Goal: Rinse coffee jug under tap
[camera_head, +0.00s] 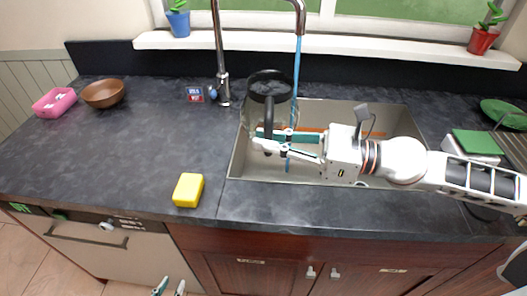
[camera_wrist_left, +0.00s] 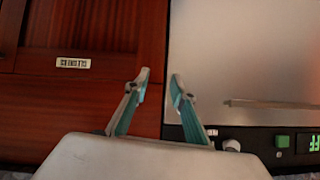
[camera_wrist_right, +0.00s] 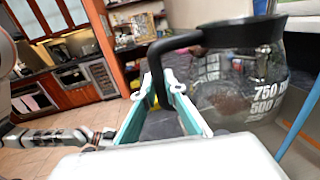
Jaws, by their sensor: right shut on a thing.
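The glass coffee jug (camera_head: 283,112) with its black rim and handle is over the left part of the sink (camera_head: 236,165), roughly upright. My right gripper (camera_head: 262,140) is shut on its black handle (camera_wrist_right: 160,75); the jug also shows in the right wrist view (camera_wrist_right: 235,85). The tap (camera_head: 221,60) stands behind the sink, and a blue water stream (camera_head: 297,65) falls from its spout. The stream passes at the jug's right edge; I cannot tell whether any enters it. My left gripper (camera_head: 170,288) is open and empty, low in front of the cabinets; it also shows in the left wrist view (camera_wrist_left: 160,76).
A yellow sponge (camera_head: 188,190) lies on the counter left of the sink. A brown bowl (camera_head: 103,93) and pink box (camera_head: 54,102) sit at the far left. Potted plants stand on the windowsill (camera_head: 350,46). The left counter is mostly clear.

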